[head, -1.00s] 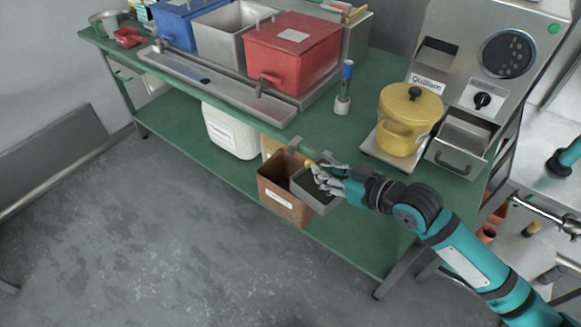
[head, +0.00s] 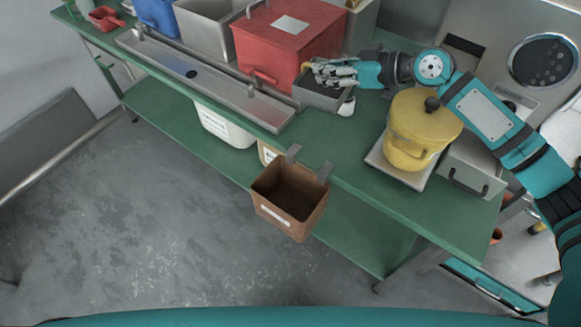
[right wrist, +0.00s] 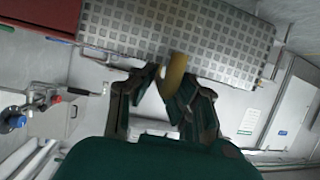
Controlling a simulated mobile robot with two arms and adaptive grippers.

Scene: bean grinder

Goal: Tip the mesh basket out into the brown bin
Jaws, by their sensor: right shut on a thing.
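The grey mesh basket (head: 322,98) shows in the head view in front of the red bin's right corner. My right gripper (head: 334,73) is shut on its yellow handle, which shows between the fingers in the right wrist view (right wrist: 175,75). The basket's perforated metal wall (right wrist: 150,30) fills the top of that view. Its contents cannot be seen. The brown bin (head: 289,213) hangs by grey hooks at the green table's front edge, below and left of the basket, apart from it. Its opening faces up and its inside is dark. My left gripper is out of view.
A red lidded bin (head: 285,45) stands behind a metal rail on the green table (head: 345,158). A yellow lidded pot (head: 420,125) stands on a scale, close under my right arm. A white container (head: 222,125) sits on the lower shelf. The floor left is clear.

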